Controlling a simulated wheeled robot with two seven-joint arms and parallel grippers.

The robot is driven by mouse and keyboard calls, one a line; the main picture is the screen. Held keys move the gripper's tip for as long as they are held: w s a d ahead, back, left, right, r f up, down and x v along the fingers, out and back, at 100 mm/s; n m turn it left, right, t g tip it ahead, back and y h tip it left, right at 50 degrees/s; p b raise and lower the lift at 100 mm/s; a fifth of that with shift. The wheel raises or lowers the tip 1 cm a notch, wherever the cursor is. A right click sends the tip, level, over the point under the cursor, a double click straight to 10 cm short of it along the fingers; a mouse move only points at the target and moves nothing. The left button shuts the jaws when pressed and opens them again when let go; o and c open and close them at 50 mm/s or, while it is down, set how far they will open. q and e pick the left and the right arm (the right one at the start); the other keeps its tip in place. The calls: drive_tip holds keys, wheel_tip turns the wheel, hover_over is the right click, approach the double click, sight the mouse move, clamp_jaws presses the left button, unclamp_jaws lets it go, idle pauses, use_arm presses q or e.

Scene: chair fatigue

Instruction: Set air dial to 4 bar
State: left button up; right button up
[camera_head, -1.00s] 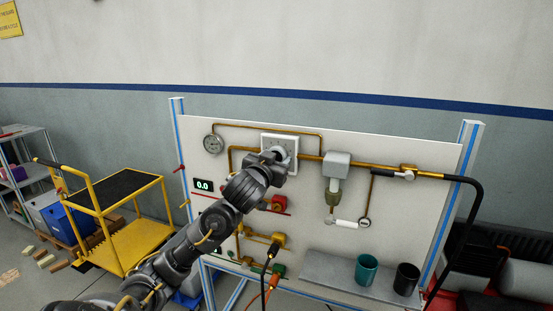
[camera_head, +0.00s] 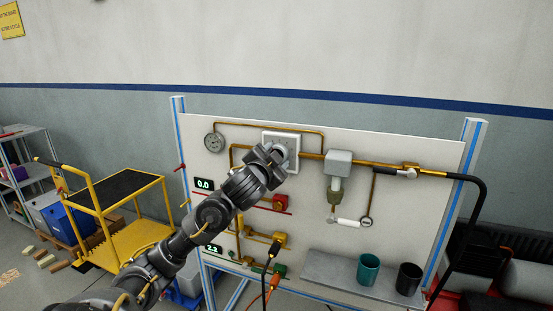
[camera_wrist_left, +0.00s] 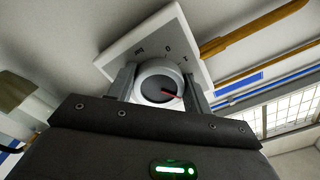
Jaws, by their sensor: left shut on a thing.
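The air dial is a round grey knob on a square white plate (camera_head: 293,137) on the upper part of the panel. My left gripper (camera_head: 281,153) is at the dial and covers most of the knob in the head view. In the left wrist view the knob (camera_wrist_left: 158,82) sits between the two fingers of my left gripper (camera_wrist_left: 161,88), which is shut on it. A red pointer line on the knob points right and slightly down. My right gripper is not in view.
A round gauge (camera_head: 214,142) is left of the dial. One display (camera_head: 204,184) reads 0.0; a lower one (camera_head: 213,248) seems to read 2.3. Copper pipes, a grey-topped filter (camera_head: 338,163) and a black hose (camera_head: 478,190) are nearby. Two cups (camera_head: 368,269) stand on a shelf (camera_head: 320,268).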

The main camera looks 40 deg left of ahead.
use_arm(q)
drive_tip(key=m, duration=0.3)
drive_tip(key=shift+a+r+m+b, duration=0.1)
drive_tip(key=shift+r+m+b, duration=0.05)
drive_tip(key=shift+m+b, duration=0.15)
drive_tip(key=shift+m, duration=1.5)
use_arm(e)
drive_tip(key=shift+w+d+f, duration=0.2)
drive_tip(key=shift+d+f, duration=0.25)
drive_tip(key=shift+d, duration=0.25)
use_arm(q)
drive_tip(key=o, duration=1)
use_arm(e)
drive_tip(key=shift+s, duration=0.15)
